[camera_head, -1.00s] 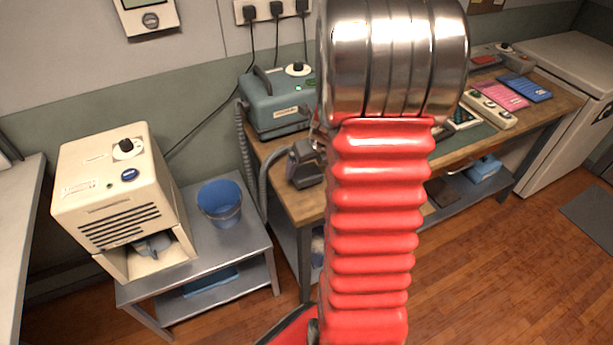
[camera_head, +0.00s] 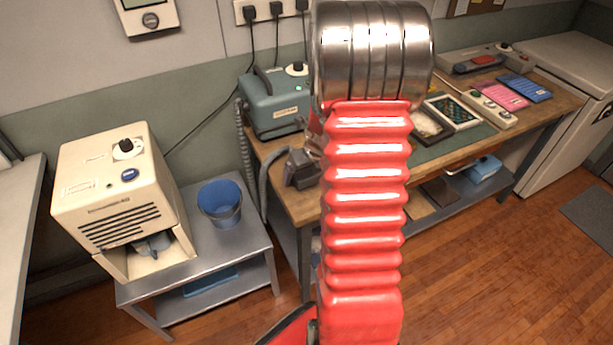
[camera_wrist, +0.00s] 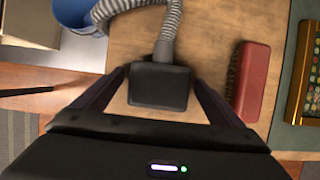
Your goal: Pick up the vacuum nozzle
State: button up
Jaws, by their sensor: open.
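The vacuum nozzle (camera_wrist: 160,86) is a dark grey, blocky head on a ribbed grey hose (camera_wrist: 168,28). It lies on the wooden workbench and also shows in the head view (camera_head: 301,169), just left of my red arm. My gripper (camera_wrist: 160,75) is open in the wrist view. One dark finger appears on each side of the nozzle, with gaps between; I cannot tell how far above the bench the fingers are. The hose runs to the teal vacuum unit (camera_head: 272,104) at the back of the bench.
A red brush (camera_wrist: 252,82) lies right of the nozzle, near the right finger. A framed board (camera_wrist: 306,75) is farther right on a green mat. A blue bucket (camera_head: 220,203) and beige machine (camera_head: 118,195) stand on the left metal table.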

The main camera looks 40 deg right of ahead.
aim_at(306, 171)
jog(key=c, duration=1.3)
notch_tip(306, 171, up, 10)
jog(key=shift+r, duration=0.1)
dwell(0.6)
jog(key=o, duration=0.7)
jog(key=shift+c, duration=0.2)
jog(key=c, duration=0.4)
jog(key=shift+w+a, duration=0.1)
